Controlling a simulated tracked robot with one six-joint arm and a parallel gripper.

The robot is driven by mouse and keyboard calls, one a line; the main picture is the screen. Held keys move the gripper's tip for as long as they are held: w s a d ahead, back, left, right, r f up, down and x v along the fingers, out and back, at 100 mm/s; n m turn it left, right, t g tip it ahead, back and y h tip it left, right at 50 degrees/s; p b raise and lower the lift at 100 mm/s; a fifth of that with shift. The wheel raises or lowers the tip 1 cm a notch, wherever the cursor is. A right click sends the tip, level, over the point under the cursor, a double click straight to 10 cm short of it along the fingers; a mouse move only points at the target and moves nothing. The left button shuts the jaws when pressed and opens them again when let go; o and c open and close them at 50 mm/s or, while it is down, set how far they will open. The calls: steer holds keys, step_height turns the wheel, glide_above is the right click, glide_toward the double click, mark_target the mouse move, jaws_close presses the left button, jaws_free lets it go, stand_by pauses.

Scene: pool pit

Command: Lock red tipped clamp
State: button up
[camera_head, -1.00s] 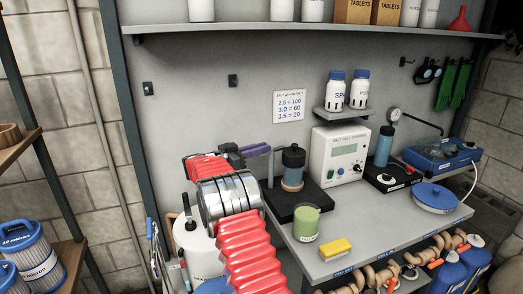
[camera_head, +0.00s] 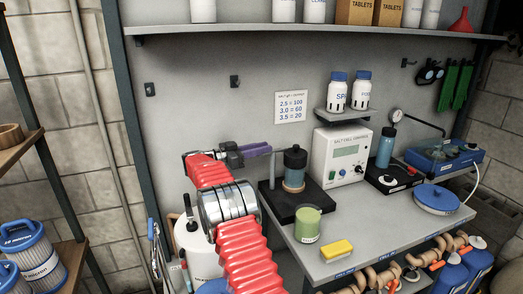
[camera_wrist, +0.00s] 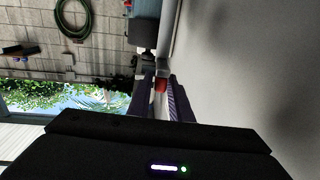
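The clamp's red tip (camera_wrist: 160,85) shows between my fingers in the wrist view. In the head view it is hidden, and only a grey bar (camera_head: 258,150), which looks like part of the clamp, shows just beyond my fingers. The bar is beside a black-capped clear cylinder (camera_head: 294,167) at the bench's left end. My gripper (camera_head: 238,153) has purple-grey fingers and reaches in from the left. In the wrist view my gripper (camera_wrist: 160,92) has its fingers apart, one on each side of the red tip. Firm contact is not visible.
A green-filled cup (camera_head: 307,224) and a yellow sponge (camera_head: 337,249) are near the bench's front edge. A white control box (camera_head: 340,156) stands right of the cylinder. The wall (camera_wrist: 240,80) is close on the right in the wrist view.

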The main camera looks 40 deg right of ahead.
steer(key=shift+o, duration=1.4)
steer(key=w+a, duration=0.2)
steer(key=a, duration=1.1)
steer(key=shift+w+a+f, duration=0.15)
steer(key=shift+w+a, duration=0.05)
steer(key=shift+a, duration=0.1)
steer(key=shift+o, duration=0.5)
